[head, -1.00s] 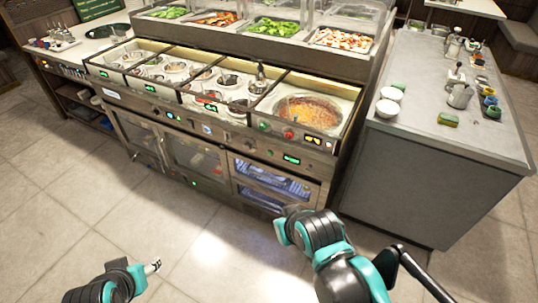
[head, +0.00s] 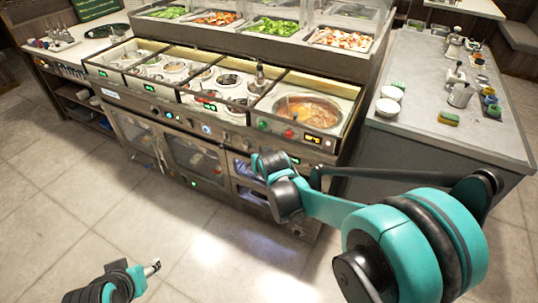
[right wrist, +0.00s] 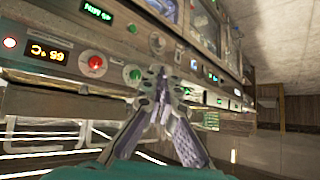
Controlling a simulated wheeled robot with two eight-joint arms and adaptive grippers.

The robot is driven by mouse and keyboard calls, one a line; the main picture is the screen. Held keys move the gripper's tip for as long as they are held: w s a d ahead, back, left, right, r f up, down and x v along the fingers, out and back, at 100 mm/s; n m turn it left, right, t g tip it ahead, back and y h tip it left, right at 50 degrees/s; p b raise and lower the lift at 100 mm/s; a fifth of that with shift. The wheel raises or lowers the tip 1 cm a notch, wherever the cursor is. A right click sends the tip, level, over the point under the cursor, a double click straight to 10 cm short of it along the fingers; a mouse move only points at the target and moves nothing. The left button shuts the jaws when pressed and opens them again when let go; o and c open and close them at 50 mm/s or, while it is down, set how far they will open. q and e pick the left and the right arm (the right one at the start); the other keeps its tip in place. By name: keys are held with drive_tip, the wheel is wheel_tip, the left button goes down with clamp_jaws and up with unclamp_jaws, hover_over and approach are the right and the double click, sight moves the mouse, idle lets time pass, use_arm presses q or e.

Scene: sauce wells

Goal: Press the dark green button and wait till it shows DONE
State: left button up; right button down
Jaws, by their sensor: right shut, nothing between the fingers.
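A dark green button (head: 263,124) is on the counter's front panel, below the right-hand sauce well (head: 308,112). A red button (head: 290,133) and a lit orange display (head: 313,138) are to its right. In the right wrist view the green button (right wrist: 132,74) lies beside the red one (right wrist: 95,62); an upside-down display (right wrist: 47,52) seems to read 65 °C. My right gripper (right wrist: 158,75) is shut and empty, its tips just right of the green button; contact cannot be told. My left gripper (head: 153,267) is low over the floor, too small to judge.
A green-lit display (right wrist: 97,12) is on the panel too. More wells and controls run left along the counter (head: 215,135). A grey side counter (head: 450,140) with bowls and jugs stands at the right. The floor in front is clear.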

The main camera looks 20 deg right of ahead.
drive_tip(key=w+d+f+m+t, duration=0.1)
drive_tip(key=w+f, duration=0.6)
drive_tip(key=f, duration=0.4)
drive_tip(key=w+d+f+m+t+b, duration=0.1)
drive_tip(key=w+f, duration=0.6)
drive_tip(key=f, duration=0.4)
drive_tip(key=shift+d+h, duration=0.3)
drive_tip(key=shift+h, duration=0.1)
drive_tip(key=shift+w+d, duration=0.1)
drive_tip(key=shift+w, duration=0.1)
drive_tip(key=w+d, duration=0.5)
drive_tip(key=d, duration=0.1)
drive_tip(key=shift+w+d, duration=0.2)
drive_tip(key=shift+w, duration=0.2)
drive_tip(key=shift+d, duration=0.1)
drive_tip(key=shift+w+d, duration=0.2)
drive_tip(key=shift+w, duration=0.05)
